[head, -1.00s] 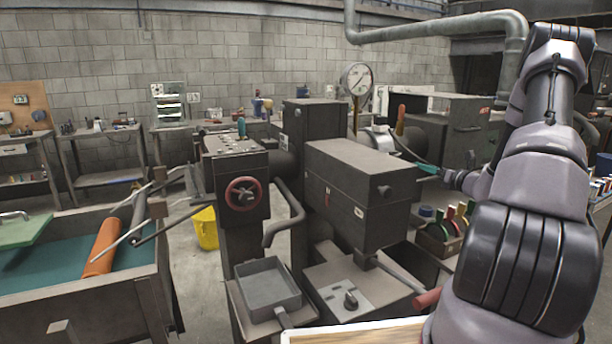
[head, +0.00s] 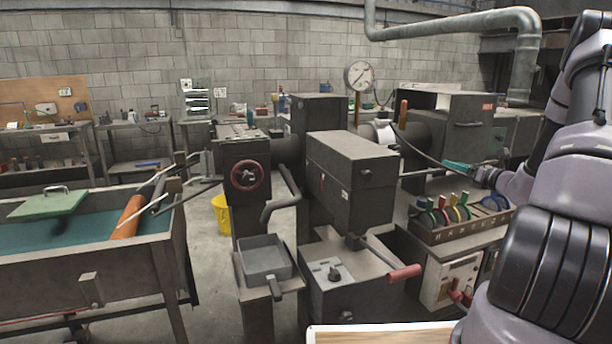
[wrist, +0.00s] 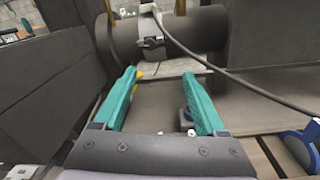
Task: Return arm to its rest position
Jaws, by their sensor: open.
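My gripper (wrist: 160,102) shows in the wrist view with two teal fingers spread apart and nothing between them. Beyond the fingers is a dark machine cylinder (wrist: 195,32) with a clamp and a cable. In the head view my gripper (head: 452,164) is a small teal shape at the end of my arm, in front of the dark machine and above the rack of coloured discs. My arm fills the right edge of the head view, bent, and hides what lies behind it.
A machine with a grey box housing (head: 345,165) and a red-handled lever (head: 404,273) stands in the middle. The rack of coloured discs (head: 465,232) is at right. A trough holding an orange roll (head: 128,216) is at left. Bare floor shows near the yellow bucket (head: 221,214).

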